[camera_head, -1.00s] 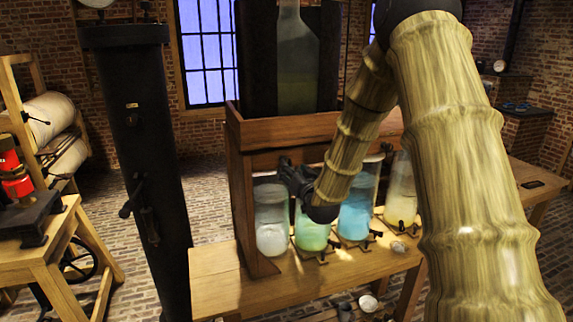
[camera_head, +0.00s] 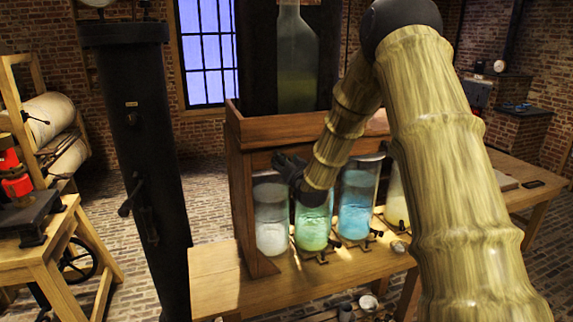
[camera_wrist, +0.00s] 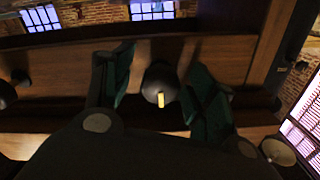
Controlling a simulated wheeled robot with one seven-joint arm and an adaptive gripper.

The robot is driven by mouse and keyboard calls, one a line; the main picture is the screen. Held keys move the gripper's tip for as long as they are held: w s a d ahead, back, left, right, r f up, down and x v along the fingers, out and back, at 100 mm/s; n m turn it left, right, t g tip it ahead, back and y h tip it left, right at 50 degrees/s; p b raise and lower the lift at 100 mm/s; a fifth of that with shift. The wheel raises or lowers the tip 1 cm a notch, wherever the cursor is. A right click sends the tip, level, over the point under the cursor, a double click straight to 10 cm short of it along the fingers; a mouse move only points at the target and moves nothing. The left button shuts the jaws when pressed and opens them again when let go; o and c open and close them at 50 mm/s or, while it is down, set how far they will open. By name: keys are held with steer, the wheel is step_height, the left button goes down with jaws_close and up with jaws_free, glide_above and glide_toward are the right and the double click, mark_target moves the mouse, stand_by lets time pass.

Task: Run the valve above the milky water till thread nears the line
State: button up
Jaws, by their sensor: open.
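The jar of milky, whitish water (camera_head: 271,222) is the leftmost in the row under the wooden rack. In the head view my gripper (camera_head: 286,164) is above this jar's right side, at the rack's front board. In the wrist view a dark round valve knob (camera_wrist: 158,76) with a pale yellow mark sits between the two green-padded fingers of my gripper (camera_wrist: 157,88). The fingers are open on either side of it, and I see gaps; contact cannot be told. In the head view my gripper hides the valve. I cannot make out the thread or the line.
A green jar (camera_head: 312,228), a blue jar (camera_head: 356,207) and a partly hidden yellow jar (camera_head: 394,200) stand to the right on the wooden bench (camera_head: 225,285). A black column (camera_head: 150,160) stands left.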

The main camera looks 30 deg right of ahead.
steer(key=c, duration=1.1)
steer(key=shift+f+n+b, duration=0.1)
steer(key=shift+n+b, duration=0.35)
steer(key=shift+n, duration=0.25)
steer(key=n+b, duration=0.2)
steer(key=n, duration=0.2)
steer(key=shift+n+b, duration=0.45)
steer(key=shift+n, duration=0.45)
steer(key=shift+f+n+b, duration=0.1)
steer(key=shift+n+b, duration=0.8)
steer(key=shift+b, duration=0.05)
steer(key=shift+r+n, duration=0.2)
steer(key=shift+n, duration=0.4)
